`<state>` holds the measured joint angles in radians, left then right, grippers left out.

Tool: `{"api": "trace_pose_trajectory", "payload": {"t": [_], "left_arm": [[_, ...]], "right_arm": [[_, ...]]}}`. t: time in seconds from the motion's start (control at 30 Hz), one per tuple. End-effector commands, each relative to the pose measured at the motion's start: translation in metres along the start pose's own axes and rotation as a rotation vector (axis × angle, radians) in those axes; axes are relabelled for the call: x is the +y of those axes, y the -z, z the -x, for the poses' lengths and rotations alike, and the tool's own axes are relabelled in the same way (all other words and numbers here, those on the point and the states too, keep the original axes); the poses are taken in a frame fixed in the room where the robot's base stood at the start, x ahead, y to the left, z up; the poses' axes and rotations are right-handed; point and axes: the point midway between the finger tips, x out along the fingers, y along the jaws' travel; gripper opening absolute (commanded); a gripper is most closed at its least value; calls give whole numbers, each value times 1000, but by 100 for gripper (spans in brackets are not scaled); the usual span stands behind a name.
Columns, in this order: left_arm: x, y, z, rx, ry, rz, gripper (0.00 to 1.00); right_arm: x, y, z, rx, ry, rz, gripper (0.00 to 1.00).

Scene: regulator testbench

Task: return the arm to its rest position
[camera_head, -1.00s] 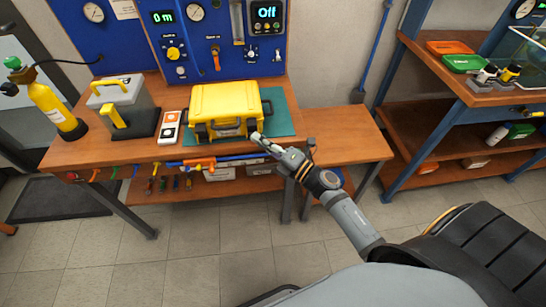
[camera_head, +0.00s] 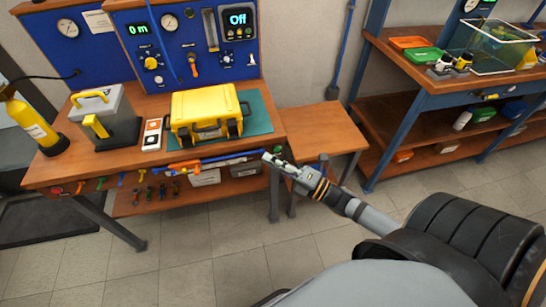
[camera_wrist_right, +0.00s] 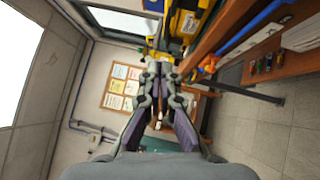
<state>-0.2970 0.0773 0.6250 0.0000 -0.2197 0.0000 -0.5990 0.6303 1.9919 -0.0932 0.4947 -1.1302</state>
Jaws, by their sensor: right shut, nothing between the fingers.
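My right gripper (camera_head: 268,158) is shut and empty in the head view. It is in front of the workbench's front edge, to the lower right of the yellow case, and apart from it in the picture. In the right wrist view its two fingers (camera_wrist_right: 158,68) are together with nothing between them. My right arm reaches in from the lower right. My left gripper is not in view.
The yellow case (camera_head: 205,112) sits on a green mat (camera_head: 259,112) on the wooden workbench (camera_head: 100,165). A lower side table (camera_head: 318,125) adjoins it. A shelf unit (camera_head: 430,100) stands at right. The tiled floor (camera_head: 200,245) in front is clear.

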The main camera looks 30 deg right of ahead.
Motion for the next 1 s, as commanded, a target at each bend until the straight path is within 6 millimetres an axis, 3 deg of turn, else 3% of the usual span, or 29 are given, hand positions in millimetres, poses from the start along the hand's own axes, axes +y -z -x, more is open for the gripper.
{"api": "trace_pose_trajectory", "payload": {"t": [0.13,0.53,0.63,0.67,0.77,0.9,1.0], "left_arm": [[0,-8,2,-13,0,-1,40],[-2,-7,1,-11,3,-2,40],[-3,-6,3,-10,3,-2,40],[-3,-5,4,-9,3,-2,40],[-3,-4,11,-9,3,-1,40],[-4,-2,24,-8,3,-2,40],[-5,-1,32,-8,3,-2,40]], "right_arm": [[0,0,4,-2,0,0,0],[0,0,3,-2,-1,0,0],[-10,-6,6,-24,25,-23,0],[-18,-11,8,-42,45,-44,0],[-69,-36,26,-154,163,-169,0],[-172,-65,83,-410,381,-460,0],[-243,-61,139,-615,523,-685,0]]}}
